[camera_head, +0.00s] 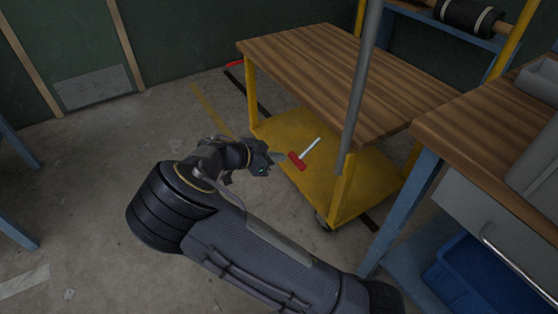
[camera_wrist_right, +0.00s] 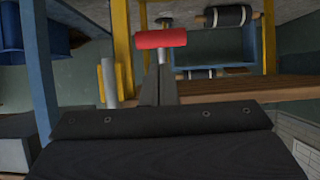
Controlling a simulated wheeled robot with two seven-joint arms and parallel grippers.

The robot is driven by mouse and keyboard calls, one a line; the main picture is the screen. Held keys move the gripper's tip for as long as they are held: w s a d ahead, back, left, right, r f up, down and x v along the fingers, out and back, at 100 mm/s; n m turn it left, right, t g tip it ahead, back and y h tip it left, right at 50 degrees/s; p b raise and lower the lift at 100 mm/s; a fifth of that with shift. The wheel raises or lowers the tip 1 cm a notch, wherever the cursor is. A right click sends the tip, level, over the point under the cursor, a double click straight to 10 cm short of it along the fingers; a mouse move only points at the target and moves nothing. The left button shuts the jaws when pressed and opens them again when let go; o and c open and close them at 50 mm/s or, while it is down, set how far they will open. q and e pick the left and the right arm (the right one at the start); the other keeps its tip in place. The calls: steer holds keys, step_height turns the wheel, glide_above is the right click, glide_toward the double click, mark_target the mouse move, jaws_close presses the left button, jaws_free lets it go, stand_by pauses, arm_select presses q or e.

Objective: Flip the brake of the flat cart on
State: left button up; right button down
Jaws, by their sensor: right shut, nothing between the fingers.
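The flat cart has a wooden top (camera_head: 310,65), yellow posts and a yellow lower deck (camera_head: 355,190). Its brake lever is a pale rod with a red cross-grip (camera_head: 298,160), on the near side by the lower deck. The lever slants, with the red end toward my gripper. My right gripper (camera_head: 280,158) is shut and empty, its tips close to the red grip. In the right wrist view the red grip (camera_wrist_right: 159,39) lies just beyond the closed fingers (camera_wrist_right: 157,86); I cannot tell whether they touch. My left gripper is not in view.
A wooden-topped workbench (camera_head: 475,125) with blue legs and a blue bin (camera_head: 470,275) stands at right. A grey upright pole (camera_head: 362,85) crosses in front of the cart. A small red piece (camera_head: 235,64) shows at the cart's far left.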

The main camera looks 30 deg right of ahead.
steer(key=a+f+p+v, duration=0.1)
steer(key=p+v, duration=0.1)
steer(key=v, duration=0.6)
steer(key=shift+f, duration=0.2)
steer(key=s+d+f+n+g+y, duration=0.2)
steer(key=s+d+g+y, duration=0.15)
steer(key=s+y, duration=0.25)
steer(key=s+a+r+n+t+y, duration=0.1)
steer(key=s+r+n+t+y, duration=0.45)
steer(key=s, duration=0.55)
steer(key=s+a+r+n+t+y, duration=0.1)
steer(key=s+r+n+t+y, duration=0.3)
steer(key=s+r+n, duration=0.55)
step_height(320, 180, up, 29)
steer(key=s+m+g+p, duration=0.1)
steer(key=s+p, duration=0.1)
steer(key=p, duration=3)
steer(key=shift+y, duration=0.25)
